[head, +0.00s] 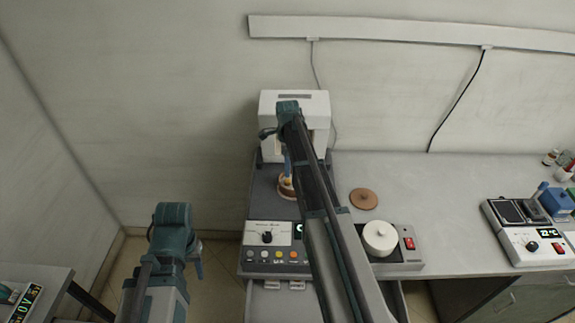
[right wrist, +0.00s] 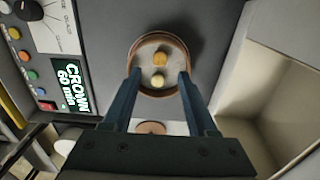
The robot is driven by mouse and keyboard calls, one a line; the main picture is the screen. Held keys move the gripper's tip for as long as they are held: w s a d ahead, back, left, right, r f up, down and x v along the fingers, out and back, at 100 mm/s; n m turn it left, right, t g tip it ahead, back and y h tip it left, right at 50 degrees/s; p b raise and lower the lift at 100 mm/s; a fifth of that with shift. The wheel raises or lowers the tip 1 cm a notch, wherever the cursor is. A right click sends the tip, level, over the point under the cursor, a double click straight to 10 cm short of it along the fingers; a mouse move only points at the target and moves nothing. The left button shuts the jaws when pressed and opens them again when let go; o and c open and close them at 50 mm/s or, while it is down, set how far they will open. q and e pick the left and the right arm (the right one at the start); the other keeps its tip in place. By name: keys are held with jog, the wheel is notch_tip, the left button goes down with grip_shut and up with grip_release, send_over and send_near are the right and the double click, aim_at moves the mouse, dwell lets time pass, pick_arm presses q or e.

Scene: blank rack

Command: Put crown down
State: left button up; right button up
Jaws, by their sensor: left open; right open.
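A round brown-rimmed dish (right wrist: 134,51) sits on the grey deck of the furnace-like machine. Two small yellowish crowns lie in view over the dish, a darker one (right wrist: 159,58) and a paler one (right wrist: 157,80). My right gripper (right wrist: 160,76) is open, its blue fingers pointing at the dish, one on each side of the paler crown. I cannot tell whether they touch it. In the head view the dish (head: 286,190) is partly hidden by my right arm. My left gripper (head: 197,266) hangs open at the lower left, away from the machine, its fingers barely visible.
The machine's white housing (head: 294,101) stands behind the dish; its display (right wrist: 73,86) reads "CROWN 60 min". A brown disc (head: 364,198) lies on the bench (head: 420,180) to the right, near a white round-topped device (head: 380,238). Another instrument (head: 535,245) stands far right.

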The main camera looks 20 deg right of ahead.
notch_tip(320, 180, up, 6)
jog(key=p, duration=0.5)
jog(key=s+a+n+h, duration=0.1)
jog(key=s+a+n, duration=2.5)
jog(key=a+n, duration=0.1)
jog(key=shift+s+a+f+b, duration=0.15)
jog(key=shift+a+b, duration=0.1)
jog(key=shift+b, duration=0.05)
